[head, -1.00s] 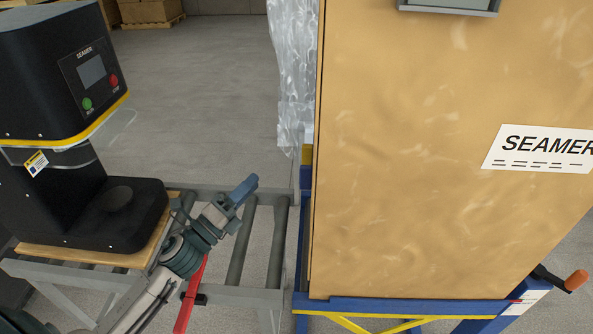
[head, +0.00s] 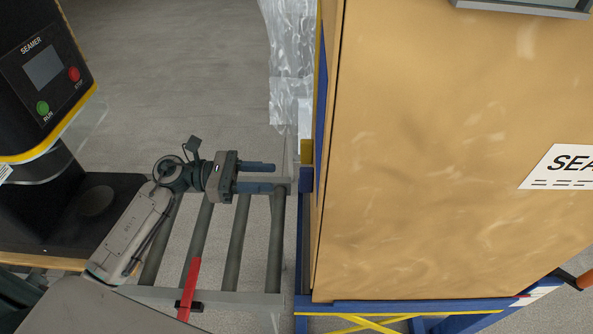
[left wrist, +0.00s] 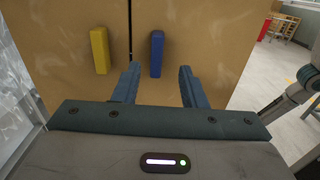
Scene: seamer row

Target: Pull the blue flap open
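A tall tan case (head: 430,150) stands on a blue frame on the right of the head view. In the left wrist view its side has two tan panels with a dark vertical seam between them. The left panel carries a yellow upright bar (left wrist: 99,50); the right panel, the flap (left wrist: 215,40), carries a blue upright bar (left wrist: 157,54). My left gripper (head: 268,177) is open and empty, pointing right at this side, a short way off. In its wrist view, the blue bar shows beyond the fingers (left wrist: 160,84), left of their middle. My right gripper is not in view.
A roller conveyor (head: 237,245) with a red lever (head: 190,290) runs beneath my left arm. A black seamer machine (head: 45,90) stands at the left. Clear plastic sheeting (head: 290,70) hangs behind the case's left edge. Open floor lies behind the conveyor.

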